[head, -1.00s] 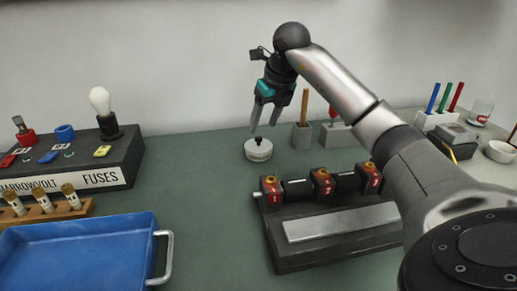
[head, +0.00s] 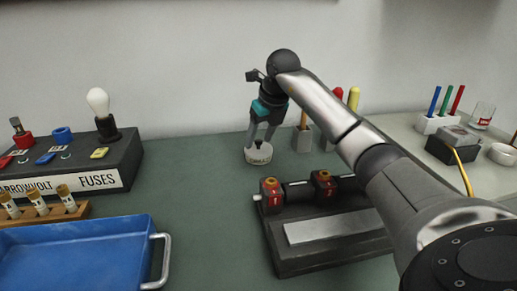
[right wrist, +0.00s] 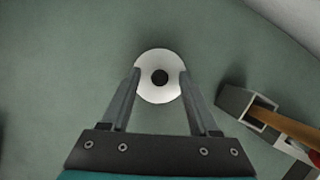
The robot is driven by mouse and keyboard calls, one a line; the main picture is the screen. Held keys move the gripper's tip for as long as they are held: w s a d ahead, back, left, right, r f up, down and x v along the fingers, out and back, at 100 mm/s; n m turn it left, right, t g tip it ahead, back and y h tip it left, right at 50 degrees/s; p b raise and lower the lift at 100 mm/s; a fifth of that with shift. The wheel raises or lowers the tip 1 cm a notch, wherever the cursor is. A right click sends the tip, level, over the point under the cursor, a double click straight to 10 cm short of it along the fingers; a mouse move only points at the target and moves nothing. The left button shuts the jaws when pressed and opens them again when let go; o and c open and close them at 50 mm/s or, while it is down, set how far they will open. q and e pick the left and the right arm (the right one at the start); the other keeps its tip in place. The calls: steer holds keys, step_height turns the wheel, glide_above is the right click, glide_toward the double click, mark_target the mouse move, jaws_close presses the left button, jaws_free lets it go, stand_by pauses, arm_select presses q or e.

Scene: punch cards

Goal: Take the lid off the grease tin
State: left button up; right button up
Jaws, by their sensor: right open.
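The grease tin (head: 259,156) is a small round white tin with dark lettering on its side, standing on the green bench near the wall. In the right wrist view its white lid (right wrist: 158,92) shows from above, with a black knob (right wrist: 160,77) in the middle. My right gripper (head: 262,142) points down at the tin, its fingers open. In the right wrist view the fingertips (right wrist: 159,72) are on either side of the knob, over the lid; I cannot tell whether they touch it. My left gripper is not in view.
A grey holder (head: 302,140) with a wooden-handled tool stands just right of the tin. In front is a dark stand (head: 290,252) with red numbered blocks. A blue tray (head: 75,255) and the fuse box (head: 75,165) are at left. The bench between is clear.

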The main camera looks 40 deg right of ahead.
jaws_close()
stand_by(0.3)
steer(key=shift+r, duration=0.15)
stand_by(0.3)
